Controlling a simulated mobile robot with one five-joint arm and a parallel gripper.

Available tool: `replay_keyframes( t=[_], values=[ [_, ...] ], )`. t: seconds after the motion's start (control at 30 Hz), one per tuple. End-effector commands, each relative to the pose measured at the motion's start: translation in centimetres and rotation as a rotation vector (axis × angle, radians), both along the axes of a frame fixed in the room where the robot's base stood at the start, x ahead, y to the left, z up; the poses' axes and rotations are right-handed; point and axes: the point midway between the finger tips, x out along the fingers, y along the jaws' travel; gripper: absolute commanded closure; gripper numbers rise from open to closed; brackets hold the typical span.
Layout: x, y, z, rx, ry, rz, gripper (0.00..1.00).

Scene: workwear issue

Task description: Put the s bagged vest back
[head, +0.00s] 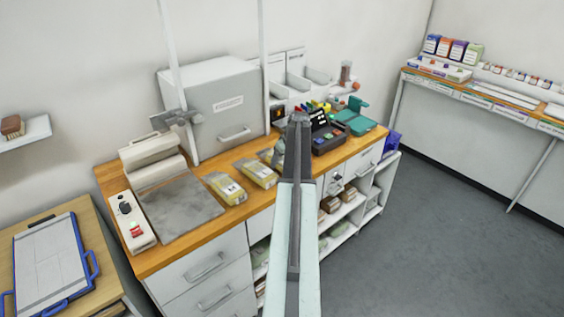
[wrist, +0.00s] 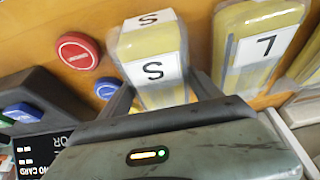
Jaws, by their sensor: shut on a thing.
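The s bagged vest (wrist: 160,96) is a yellow folded garment in clear plastic, with a white S label. In the wrist view it lies between the two fingers of my gripper (wrist: 163,92), which is shut on it. A second white S label shows just beyond; I cannot tell if it is on the same bag. In the head view my gripper (head: 278,154) is low over the wooden counter, and the arm partly hides the bag. I cannot tell whether the bag touches the counter.
Another yellow bag (wrist: 258,40) with a different letter lies right beside the held one. Two yellow bags (head: 225,188) (head: 257,173) lie on the counter (head: 160,258) to the left. A dark device (head: 327,135) stands to the right, a grey cabinet (head: 215,105) behind.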

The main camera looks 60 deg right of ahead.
Motion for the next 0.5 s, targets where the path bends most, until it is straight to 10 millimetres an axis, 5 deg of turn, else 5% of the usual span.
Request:
replay_keyframes(
  t=[0.5],
  values=[
    [-0.21, 0.0, 0.89, -0.001, 0.0, -0.001, 0.18]
  ],
)
